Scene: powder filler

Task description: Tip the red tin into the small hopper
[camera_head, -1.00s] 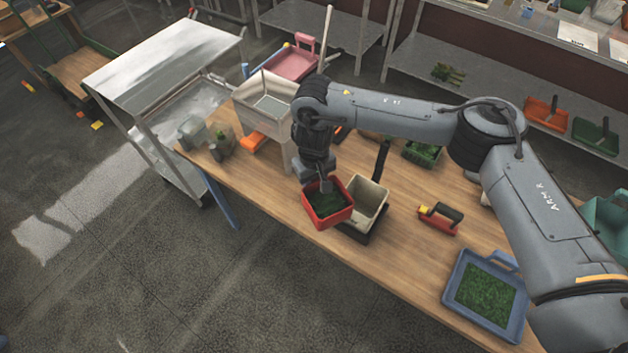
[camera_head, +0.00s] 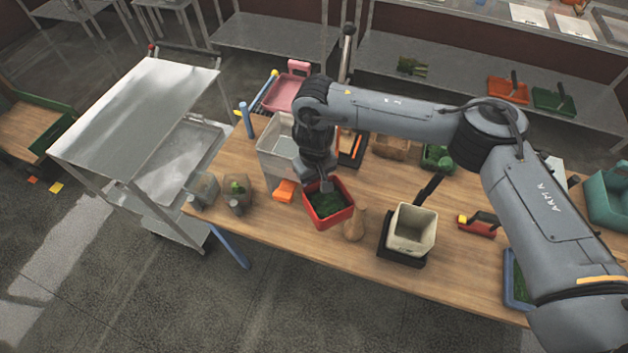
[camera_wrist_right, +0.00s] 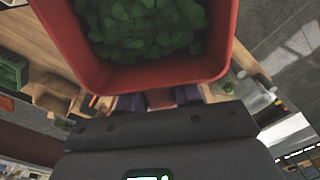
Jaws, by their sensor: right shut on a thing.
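The red tin (camera_head: 341,217) is an open square tub with dark green leafy contents. My right gripper (camera_head: 326,184) is shut on its rear wall and holds it near the table's front edge, roughly upright. The tin fills the top of the right wrist view (camera_wrist_right: 150,78), with its leaves still inside. A pale, translucent hopper-like bin (camera_head: 272,150) stands left of and behind the tin, partly hidden by my right arm. A cream square container (camera_head: 412,229) on a black base stands to the right, apart from the tin. I cannot tell which is the small hopper. My left gripper is not in view.
A tan tapered object (camera_head: 355,225) stands just right of the tin. An orange block (camera_head: 284,191) and clear jars (camera_head: 237,195) lie to its left. A red tool (camera_head: 477,226) lies farther right. A metal trolley (camera_head: 140,100) stands beyond the table's left end.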

